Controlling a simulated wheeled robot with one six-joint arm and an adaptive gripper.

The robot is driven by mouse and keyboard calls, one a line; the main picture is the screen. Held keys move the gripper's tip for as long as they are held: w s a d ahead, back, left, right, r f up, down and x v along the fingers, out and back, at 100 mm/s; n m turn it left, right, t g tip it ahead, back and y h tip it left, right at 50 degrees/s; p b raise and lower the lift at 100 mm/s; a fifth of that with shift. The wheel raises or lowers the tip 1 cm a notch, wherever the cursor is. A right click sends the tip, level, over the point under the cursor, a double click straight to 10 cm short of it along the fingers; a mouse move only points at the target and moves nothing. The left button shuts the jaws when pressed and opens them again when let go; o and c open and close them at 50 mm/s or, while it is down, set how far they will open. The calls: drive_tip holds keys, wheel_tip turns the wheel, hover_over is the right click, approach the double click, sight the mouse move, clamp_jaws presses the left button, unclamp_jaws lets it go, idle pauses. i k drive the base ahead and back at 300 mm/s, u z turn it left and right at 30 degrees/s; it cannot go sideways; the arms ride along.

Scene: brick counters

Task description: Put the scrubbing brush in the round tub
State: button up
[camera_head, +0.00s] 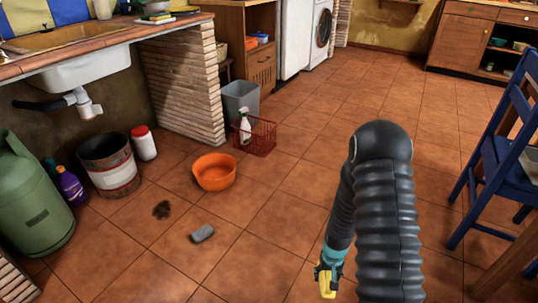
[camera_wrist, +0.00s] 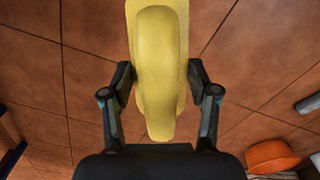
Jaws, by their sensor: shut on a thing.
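The scrubbing brush (camera_wrist: 158,60) is yellow with a raised, rounded handle. My gripper (camera_wrist: 159,78) is shut on it, one finger at each side. In the head view my gripper (camera_head: 329,268) hangs low at the front, with the yellow brush (camera_head: 327,285) at its tip above the floor. The brush's underside is hidden. The round tub (camera_head: 214,172) is orange and stands on the tiles left of and beyond my gripper, apart from it. It looks empty. The tub also shows at the lower right of the wrist view (camera_wrist: 270,155).
A grey block (camera_head: 202,233) and a dark brown clump (camera_head: 162,209) lie near the tub. A red basket (camera_head: 254,137) with a spray bottle stands behind it. A bucket (camera_head: 108,163) is left, a blue chair (camera_head: 500,150) right. Tiles between my gripper and tub look clear.

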sight(213, 177)
drive_tip(key=z, duration=0.35)
drive_tip(key=i, duration=1.55)
drive_tip(key=u, duration=0.3)
drive_tip(key=i, duration=1.15)
drive_tip(key=u, duration=1.55)
drive_tip(key=i, duration=0.6)
drive_tip(key=u, duration=0.65)
